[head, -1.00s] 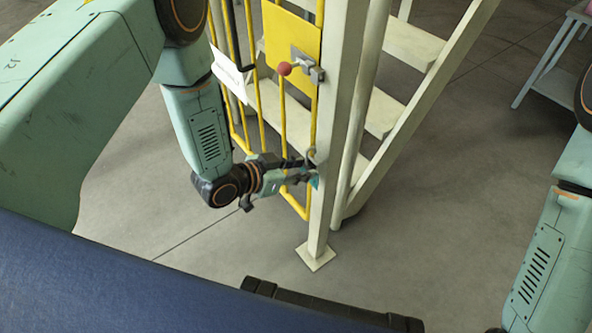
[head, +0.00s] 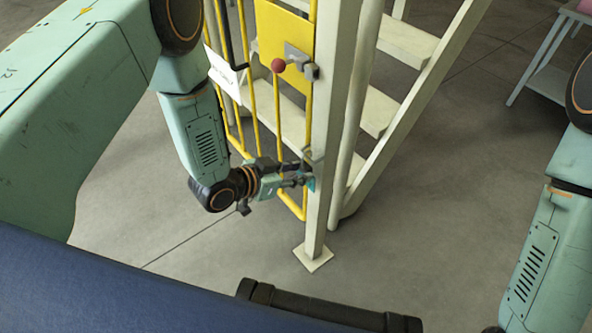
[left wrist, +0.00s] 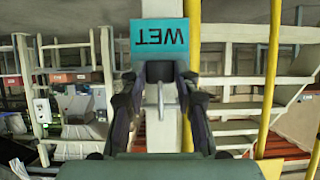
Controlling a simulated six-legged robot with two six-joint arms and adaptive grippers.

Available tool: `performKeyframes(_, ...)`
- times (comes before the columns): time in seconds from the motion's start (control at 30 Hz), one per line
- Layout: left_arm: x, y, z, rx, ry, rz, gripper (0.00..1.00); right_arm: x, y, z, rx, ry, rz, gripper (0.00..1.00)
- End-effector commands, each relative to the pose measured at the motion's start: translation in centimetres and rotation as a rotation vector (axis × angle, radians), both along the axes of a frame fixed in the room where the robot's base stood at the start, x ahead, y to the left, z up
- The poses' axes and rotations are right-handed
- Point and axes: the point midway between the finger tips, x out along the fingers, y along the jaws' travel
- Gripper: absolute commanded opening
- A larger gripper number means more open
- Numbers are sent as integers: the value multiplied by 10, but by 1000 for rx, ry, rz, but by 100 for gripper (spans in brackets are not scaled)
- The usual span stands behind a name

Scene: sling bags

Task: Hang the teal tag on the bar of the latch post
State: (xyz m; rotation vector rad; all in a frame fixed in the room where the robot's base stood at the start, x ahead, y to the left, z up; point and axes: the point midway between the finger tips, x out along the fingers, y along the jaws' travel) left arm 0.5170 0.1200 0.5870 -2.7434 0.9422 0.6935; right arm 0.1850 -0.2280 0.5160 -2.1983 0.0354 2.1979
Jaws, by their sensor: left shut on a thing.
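My left gripper (head: 302,175) is at the cream latch post (head: 328,130), low on its near side. It is shut on the teal tag (left wrist: 160,43), which reads "WET" upside down in the left wrist view. In the head view only a small teal edge of the tag (head: 311,184) shows at the fingertips, against the post. A small grey bar or hook (head: 309,153) shows just above the fingers; whether the tag is around it or only beside it I cannot tell. My right gripper is out of view.
A yellow gate (head: 279,30) with a red-knobbed latch (head: 278,65) stands left of the post. Cream stairs (head: 400,45) rise behind it. A grey table (head: 553,75) is at the far right. The floor right of the post is clear.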

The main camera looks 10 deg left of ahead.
Motion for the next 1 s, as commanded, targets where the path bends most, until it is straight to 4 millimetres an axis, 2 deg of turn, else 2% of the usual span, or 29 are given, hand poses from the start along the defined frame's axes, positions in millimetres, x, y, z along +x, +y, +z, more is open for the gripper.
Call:
performKeyframes(0.37, 0, 0, -6, 1, -1, 0, 0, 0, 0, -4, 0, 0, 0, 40)
performKeyframes(0.4, 0, 0, -6, 0, -1, 0, 31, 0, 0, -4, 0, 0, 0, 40)
performKeyframes(0.7, 0, 0, -6, 1, -1, 0, 57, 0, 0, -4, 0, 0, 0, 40)
performKeyframes(0.9, 0, 0, -6, 1, -1, 0, 57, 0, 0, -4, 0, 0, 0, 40)
performKeyframes(1.0, 0, 0, -6, 0, 0, 0, 64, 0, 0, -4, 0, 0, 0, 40)
